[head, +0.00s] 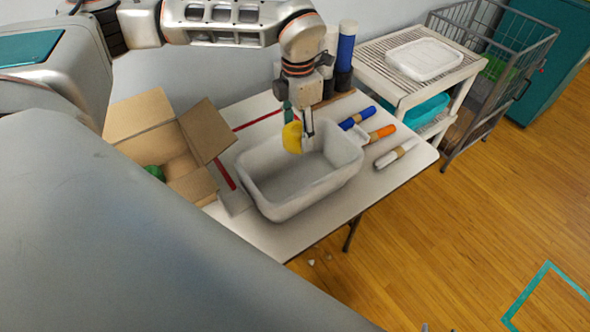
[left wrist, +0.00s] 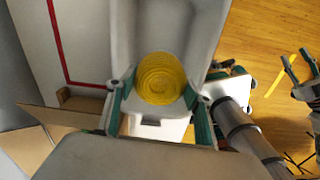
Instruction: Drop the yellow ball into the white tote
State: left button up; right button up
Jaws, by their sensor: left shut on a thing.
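The yellow ball (head: 291,138) is held in my left gripper (head: 298,128), over the back part of the white tote (head: 275,212). In the left wrist view the ball (left wrist: 162,78) sits between the two teal-edged fingers, with the tote's pale inside (left wrist: 150,28) behind it. The tote stands on the white table, and the part of its floor that shows is empty. My right gripper (left wrist: 298,60) shows at the right edge of the left wrist view, its fingers apart, empty and over the floor.
An open cardboard box (head: 143,118) with a green item (head: 155,172) stands left of the tote. Blue, orange and white rolls (head: 381,132) lie right of it. A white shelf cart (head: 375,65) and a wire cage trolley (head: 500,50) stand behind.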

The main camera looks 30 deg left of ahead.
pick_arm(q)
jog(key=n, duration=0.3)
jog(key=a+n, duration=0.1)
jog(key=n, duration=0.1)
jog(key=shift+w, duration=0.25)
jog(key=shift+a+f+n, duration=0.2)
jog(key=shift+f+n, duration=0.05)
jog(key=shift+n, duration=0.45)
jog(key=shift+f, duration=0.5)
notch_tip(320, 180, down, 4)
jog(key=shift+b, duration=1.1)
jog(key=shift+f, duration=0.4)
pick_arm(e)
jog(key=shift+w+a+r+t+y, duration=0.2)
jog(key=shift+w+a, duration=0.15)
jog(key=shift+a, duration=0.15)
jog(key=shift+w+a+r+t+y, duration=0.1)
jog(key=shift+w+a+r, duration=0.1)
jog(key=shift+w+a, duration=0.25)
jog(key=shift+s, duration=0.1)
pick_arm(q)
jog(key=o, duration=1.2)
jog(key=shift+c, duration=0.2)
pick_arm(e)
jog(key=shift+f, duration=0.2)
